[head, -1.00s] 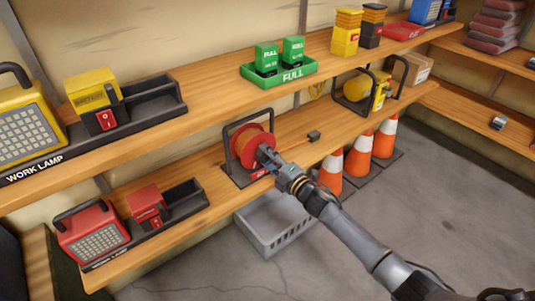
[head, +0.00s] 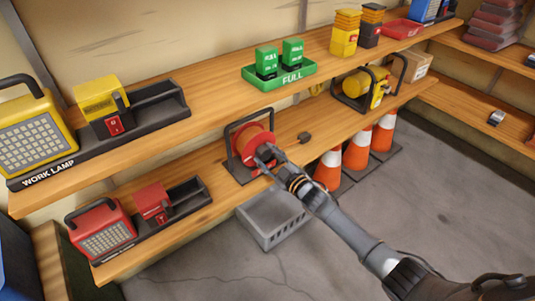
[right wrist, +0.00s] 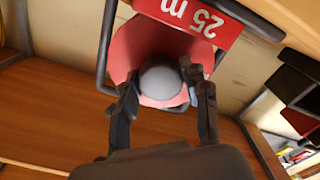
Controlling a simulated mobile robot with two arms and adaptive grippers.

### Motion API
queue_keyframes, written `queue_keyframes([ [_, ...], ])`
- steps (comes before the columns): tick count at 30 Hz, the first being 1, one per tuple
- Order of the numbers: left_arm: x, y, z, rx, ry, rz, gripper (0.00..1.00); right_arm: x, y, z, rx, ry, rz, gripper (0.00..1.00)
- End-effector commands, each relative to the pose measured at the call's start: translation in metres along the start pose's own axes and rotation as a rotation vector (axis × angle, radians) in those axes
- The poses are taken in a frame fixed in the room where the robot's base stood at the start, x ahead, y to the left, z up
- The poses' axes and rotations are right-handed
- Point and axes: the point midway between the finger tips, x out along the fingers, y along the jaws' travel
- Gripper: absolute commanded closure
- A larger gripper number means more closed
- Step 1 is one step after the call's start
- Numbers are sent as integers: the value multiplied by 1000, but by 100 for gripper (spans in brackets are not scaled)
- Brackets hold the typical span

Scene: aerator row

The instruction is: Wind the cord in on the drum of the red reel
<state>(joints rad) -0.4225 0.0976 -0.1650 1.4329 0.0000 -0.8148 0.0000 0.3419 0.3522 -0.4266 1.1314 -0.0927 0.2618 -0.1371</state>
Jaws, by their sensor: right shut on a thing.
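The red reel (head: 250,134) stands in its dark frame on the lower shelf. Its red disc (right wrist: 128,58) fills the top middle of the right wrist view, under a red "25 m" label. My right gripper (head: 263,156) is at the reel's front, its fingers shut on a round grey knob (right wrist: 160,80), which looks like the crank handle. My left gripper is not in view.
A yellow reel (head: 358,84) stands farther right on the same shelf. A red work lamp (head: 103,228) is at left. A grey crate (head: 272,222) and several orange cones (head: 357,150) stand on the floor below, close to my right arm.

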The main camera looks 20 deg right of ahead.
Motion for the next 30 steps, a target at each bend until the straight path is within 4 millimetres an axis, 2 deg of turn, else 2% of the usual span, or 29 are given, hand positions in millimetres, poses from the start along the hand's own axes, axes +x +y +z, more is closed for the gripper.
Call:
queue_keyframes([
  [12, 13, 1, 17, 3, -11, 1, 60, 0, -1, 1, 199, -4, 0, 86],
  [29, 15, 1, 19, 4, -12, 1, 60, -1, -2, 2, 229, -3, -1, 86],
  [30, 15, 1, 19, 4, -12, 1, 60, -1, -2, 2, 229, -3, -1, 50],
])
